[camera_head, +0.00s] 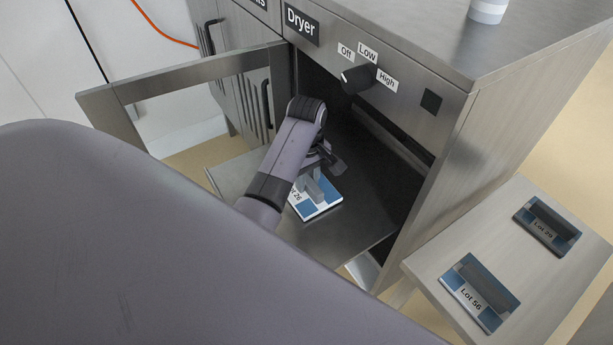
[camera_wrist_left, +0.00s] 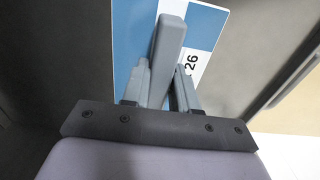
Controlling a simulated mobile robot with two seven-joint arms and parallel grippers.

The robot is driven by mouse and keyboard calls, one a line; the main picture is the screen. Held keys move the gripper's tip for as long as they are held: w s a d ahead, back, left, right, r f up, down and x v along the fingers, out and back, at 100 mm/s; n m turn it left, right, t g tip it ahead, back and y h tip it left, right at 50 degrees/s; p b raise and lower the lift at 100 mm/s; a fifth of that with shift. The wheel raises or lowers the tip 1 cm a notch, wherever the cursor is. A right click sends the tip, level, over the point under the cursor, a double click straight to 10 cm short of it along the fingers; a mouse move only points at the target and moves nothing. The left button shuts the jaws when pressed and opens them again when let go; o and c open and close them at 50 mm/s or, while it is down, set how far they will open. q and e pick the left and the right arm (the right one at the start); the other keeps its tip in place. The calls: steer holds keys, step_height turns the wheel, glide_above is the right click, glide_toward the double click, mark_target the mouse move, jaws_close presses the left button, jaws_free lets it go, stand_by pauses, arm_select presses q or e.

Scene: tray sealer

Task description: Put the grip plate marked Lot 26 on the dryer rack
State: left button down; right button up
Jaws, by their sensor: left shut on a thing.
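The grip plate marked Lot 26 (camera_head: 318,205), blue and white with a grey upright grip, is at the dryer rack (camera_head: 345,225), a dark flat shelf in the open dryer (camera_head: 415,75). In the head view it appears on or just above the rack's front part; I cannot tell whether it touches. My left gripper (camera_head: 313,177) is shut on the plate's grip. The left wrist view shows the plate (camera_wrist_left: 214,28) with its "26" label and its grip between my fingers (camera_wrist_left: 160,85). My right gripper is in neither view.
The dryer door (camera_head: 190,75) stands open at the left. A side shelf at the right (camera_head: 480,240) holds plates marked Lot 56 (camera_head: 480,293) and Lot 29 (camera_head: 547,226). The dryer knob (camera_head: 358,79) is above the opening. A white cup-like object (camera_head: 488,10) stands on top.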

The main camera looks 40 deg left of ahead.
arm_select(q)
steer(key=shift+f, duration=0.2)
stand_by(0.7)
steer(key=c, duration=0.8)
jaws_free()
steer(key=c, duration=0.3)
steer(key=shift+r, duration=3.5)
steer(key=shift+s, duration=0.15)
